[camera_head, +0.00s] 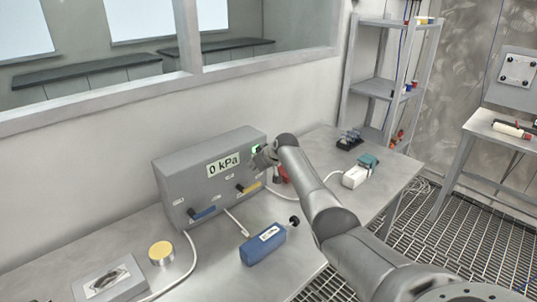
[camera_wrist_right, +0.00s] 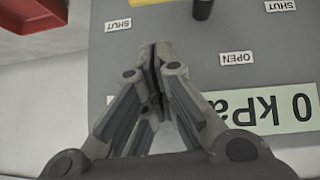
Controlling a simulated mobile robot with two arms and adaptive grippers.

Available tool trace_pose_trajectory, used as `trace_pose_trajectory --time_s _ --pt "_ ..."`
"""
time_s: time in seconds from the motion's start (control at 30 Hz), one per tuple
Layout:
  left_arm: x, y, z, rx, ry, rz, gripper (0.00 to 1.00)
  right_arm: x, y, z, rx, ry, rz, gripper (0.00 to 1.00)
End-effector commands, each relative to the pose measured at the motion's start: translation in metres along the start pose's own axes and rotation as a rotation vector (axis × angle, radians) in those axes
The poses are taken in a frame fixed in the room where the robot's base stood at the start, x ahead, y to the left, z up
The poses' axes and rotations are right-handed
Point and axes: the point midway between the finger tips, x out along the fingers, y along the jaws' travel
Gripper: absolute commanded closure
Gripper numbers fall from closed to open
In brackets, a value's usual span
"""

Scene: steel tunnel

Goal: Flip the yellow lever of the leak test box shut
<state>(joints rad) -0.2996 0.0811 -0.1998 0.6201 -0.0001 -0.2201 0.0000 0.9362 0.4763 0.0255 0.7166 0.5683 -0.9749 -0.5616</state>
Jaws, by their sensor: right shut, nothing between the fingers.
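The grey leak test box (camera_head: 178,182) stands on the bench against the wall, its display (camera_head: 222,166) reading 0 kPa. In the upside-down right wrist view, only a sliver of yellow shows at the top edge, beside a dark knob (camera_wrist_right: 203,8) and near a SHUT label (camera_wrist_right: 118,24). An OPEN label (camera_wrist_right: 237,57) is nearby. My right gripper (camera_head: 262,161) is shut and empty before the box's upper right front, above the lever; its closed fingers (camera_wrist_right: 158,52) show too. My left gripper is out of view.
A blue lever (camera_head: 203,213) is on the box's lower left. A blue block (camera_head: 263,245), a yellow-topped disc (camera_head: 161,252) and a grey plate device (camera_head: 108,281) lie in front. Cables cross the bench.

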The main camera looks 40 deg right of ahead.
Motion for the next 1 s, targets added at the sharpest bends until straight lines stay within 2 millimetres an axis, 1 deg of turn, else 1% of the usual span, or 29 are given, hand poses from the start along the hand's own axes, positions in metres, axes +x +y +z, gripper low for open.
trace_pose_trajectory --time_s 0.03,0.13,0.27,0.5,0.7,0.83,1.0 --pt "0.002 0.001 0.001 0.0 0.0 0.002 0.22 -0.005 0.002 0.003 -0.002 0.0 0.002 1.0" --pt "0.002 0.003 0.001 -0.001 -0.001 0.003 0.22 -0.016 0.003 0.003 -0.002 0.0 0.002 1.0" --pt "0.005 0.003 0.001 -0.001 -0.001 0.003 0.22 -0.031 0.003 0.003 -0.002 0.002 0.002 1.0" --pt "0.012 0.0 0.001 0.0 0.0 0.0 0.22 -0.065 0.006 0.004 -0.002 0.001 0.003 1.0" --pt "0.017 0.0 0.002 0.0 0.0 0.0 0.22 -0.088 0.006 0.003 -0.002 0.001 0.002 1.0" --pt "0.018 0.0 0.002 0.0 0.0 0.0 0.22 -0.095 0.006 0.004 0.0 0.0 0.001 1.0" --pt "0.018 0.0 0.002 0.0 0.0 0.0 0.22 -0.097 0.006 0.003 0.0 -0.002 0.0 1.0"
